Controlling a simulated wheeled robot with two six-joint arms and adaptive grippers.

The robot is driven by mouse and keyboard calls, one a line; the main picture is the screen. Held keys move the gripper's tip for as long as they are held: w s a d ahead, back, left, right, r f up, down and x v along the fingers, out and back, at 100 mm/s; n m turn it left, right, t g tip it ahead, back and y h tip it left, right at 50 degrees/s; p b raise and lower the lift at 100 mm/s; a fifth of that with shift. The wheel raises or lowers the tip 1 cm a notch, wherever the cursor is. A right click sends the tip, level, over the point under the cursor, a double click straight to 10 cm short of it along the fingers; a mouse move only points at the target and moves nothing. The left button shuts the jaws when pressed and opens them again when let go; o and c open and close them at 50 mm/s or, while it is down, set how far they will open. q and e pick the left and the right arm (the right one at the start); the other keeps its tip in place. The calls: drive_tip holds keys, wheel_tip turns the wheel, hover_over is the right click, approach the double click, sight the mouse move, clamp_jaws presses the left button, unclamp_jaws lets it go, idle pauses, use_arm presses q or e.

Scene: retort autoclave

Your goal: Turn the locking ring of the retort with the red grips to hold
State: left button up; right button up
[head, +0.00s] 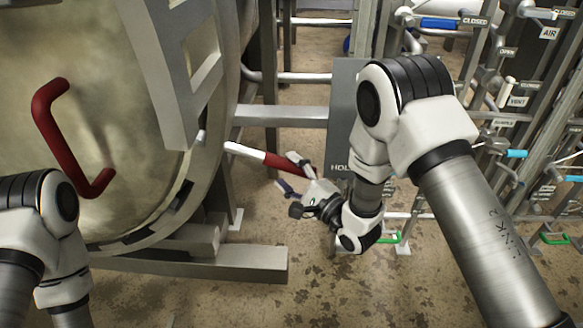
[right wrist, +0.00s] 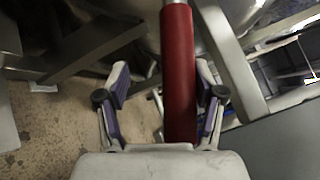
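The retort's round door (head: 95,110) fills the left of the head view, with a grey ring (head: 213,128) around its edge. A pale bar with a red grip (head: 277,161) sticks out to the right from the ring. My right gripper (head: 287,172) is at the outer end of this grip. In the right wrist view the red grip (right wrist: 178,75) lies between the spread fingers of my right gripper (right wrist: 163,85), nearer the right finger, with a clear gap on the left. My left gripper is out of view; only my left arm links show.
A curved red handle (head: 60,140) is on the door. A grey plate (head: 343,110) with lettering starting "HOL" stands behind my right arm, partly hidden. Labelled pipes and valves (head: 510,100) fill the right. A grey base beam (head: 240,262) runs low; the floor in front is clear.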

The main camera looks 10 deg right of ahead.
drive_tip(key=shift+s+d, duration=0.1)
drive_tip(key=shift+d, duration=0.05)
drive_tip(key=shift+s+d, duration=0.15)
drive_tip(key=v, duration=1.1)
drive_tip(key=shift+s, duration=0.3)
